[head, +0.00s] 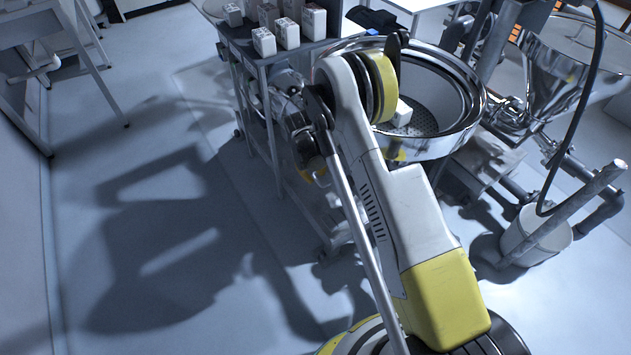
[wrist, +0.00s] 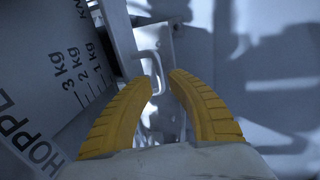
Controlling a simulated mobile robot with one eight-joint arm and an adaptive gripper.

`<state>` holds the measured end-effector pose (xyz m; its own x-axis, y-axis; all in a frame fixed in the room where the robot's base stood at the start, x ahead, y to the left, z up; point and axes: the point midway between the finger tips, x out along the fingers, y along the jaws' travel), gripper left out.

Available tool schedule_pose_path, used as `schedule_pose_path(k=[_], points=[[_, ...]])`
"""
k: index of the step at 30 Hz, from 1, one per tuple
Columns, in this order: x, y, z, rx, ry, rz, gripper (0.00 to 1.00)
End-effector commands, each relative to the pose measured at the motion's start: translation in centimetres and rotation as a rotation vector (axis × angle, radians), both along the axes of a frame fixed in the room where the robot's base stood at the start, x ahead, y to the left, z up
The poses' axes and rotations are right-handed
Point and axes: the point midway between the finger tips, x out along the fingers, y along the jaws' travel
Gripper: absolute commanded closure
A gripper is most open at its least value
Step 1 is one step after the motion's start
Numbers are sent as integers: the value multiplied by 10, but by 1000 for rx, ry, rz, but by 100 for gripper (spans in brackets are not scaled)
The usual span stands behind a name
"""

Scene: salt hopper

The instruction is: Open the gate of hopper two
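In the wrist view, my gripper (wrist: 161,80) has its two yellow fingers apart with nothing held between them. A pale bent handle (wrist: 153,62) shows just beyond and between the fingertips, nearer the left one; I cannot tell whether they touch. It joins a narrow metal plate (wrist: 150,38), seemingly the gate fitting. Left of it, a grey panel (wrist: 60,90) carries the letters "HOPPE" and kg marks; its number is out of view. In the head view my arm covers most of this place, and the gripper is largely hidden behind it.
In the head view, a steel round sieve bowl (head: 466,128) stands right of my arm. A steel funnel (head: 560,62) is farther right, above a white bucket (head: 537,232). White cartons (head: 264,42) stand on a cart at the back. The floor (head: 120,250) at left is clear.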

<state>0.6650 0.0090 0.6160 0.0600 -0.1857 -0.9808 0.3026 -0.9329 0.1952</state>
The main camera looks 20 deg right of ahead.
Motion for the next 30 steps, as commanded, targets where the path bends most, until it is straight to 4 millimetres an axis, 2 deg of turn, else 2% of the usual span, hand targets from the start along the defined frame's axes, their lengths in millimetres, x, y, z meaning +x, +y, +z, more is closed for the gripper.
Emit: schedule_pose_path(k=[1,5,15,17,26,30], points=[[1,-1,-9,0,0,0,80],[1,-3,-19,0,0,1,80],[1,-4,-21,0,0,1,81],[1,-4,-21,0,0,1,99],[1,-3,-21,0,0,1,100],[-4,16,-21,1,0,5,100]])
